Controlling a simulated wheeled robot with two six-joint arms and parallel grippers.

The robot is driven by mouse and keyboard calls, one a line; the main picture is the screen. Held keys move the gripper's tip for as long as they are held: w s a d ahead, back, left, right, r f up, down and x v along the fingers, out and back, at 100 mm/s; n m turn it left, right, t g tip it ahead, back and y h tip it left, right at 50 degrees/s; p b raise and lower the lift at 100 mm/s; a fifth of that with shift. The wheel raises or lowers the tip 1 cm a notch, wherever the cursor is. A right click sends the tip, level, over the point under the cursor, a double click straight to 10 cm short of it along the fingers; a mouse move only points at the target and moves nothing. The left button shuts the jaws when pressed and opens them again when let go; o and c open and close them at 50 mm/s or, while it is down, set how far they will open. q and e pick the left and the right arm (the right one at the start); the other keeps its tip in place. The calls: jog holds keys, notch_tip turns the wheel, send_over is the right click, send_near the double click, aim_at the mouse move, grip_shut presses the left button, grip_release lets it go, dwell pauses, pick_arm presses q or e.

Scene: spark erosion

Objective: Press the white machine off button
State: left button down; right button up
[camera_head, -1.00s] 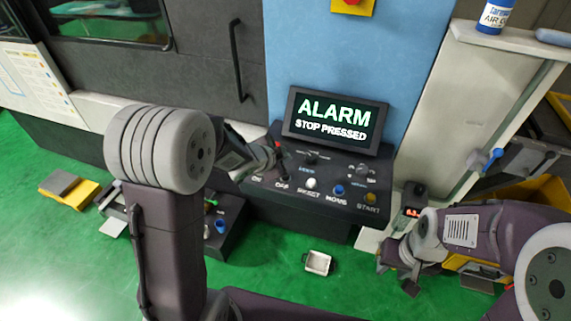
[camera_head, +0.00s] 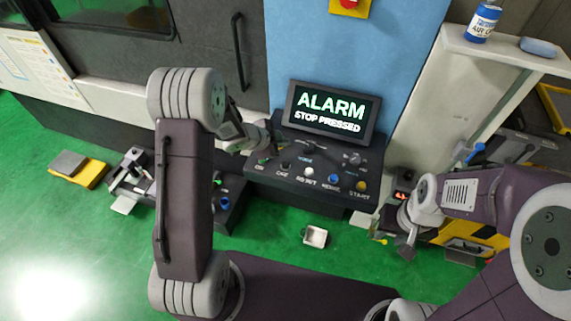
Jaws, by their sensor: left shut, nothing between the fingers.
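The control panel (camera_head: 325,155) sits below a screen (camera_head: 330,110) reading "ALARM STOP PRESSED". Its front row has a green ON button (camera_head: 263,160), a dark OFF button (camera_head: 285,165), a white RESET button (camera_head: 308,173), a blue MODE button (camera_head: 335,178) and a yellow START button (camera_head: 361,185). My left gripper (camera_head: 270,138) is shut and empty at the panel's left end, above and behind the ON button. Whether it touches the panel is unclear. My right gripper (camera_head: 406,242) hangs low, right of the panel; its finger gap is not clear.
A blue can (camera_head: 483,23) stands on a pale ledge (camera_head: 500,48) at upper right. A small device with red digits (camera_head: 401,190) is right of the panel. A white tray (camera_head: 315,237) lies on the green floor. A yellow-and-grey block (camera_head: 75,168) lies at left.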

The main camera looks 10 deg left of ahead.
pick_arm(q)
jog(key=b, duration=0.7)
send_over(284, 165)
notch_tip(284, 165, down, 8)
jog(key=shift+r, duration=0.25)
jog(key=shift+a+f, duration=0.1)
jog(key=shift+f, duration=0.25)
jog(key=shift+f, duration=0.1)
dwell(0.8)
jog(key=shift+f+b, duration=0.25)
jog(key=shift+b, duration=0.15)
jog(key=shift+s+f+b, duration=0.1)
jog(key=shift+f+b, duration=0.25)
jog(key=shift+f, duration=0.1)
dwell(0.4)
jog(key=shift+r+p, duration=0.85)
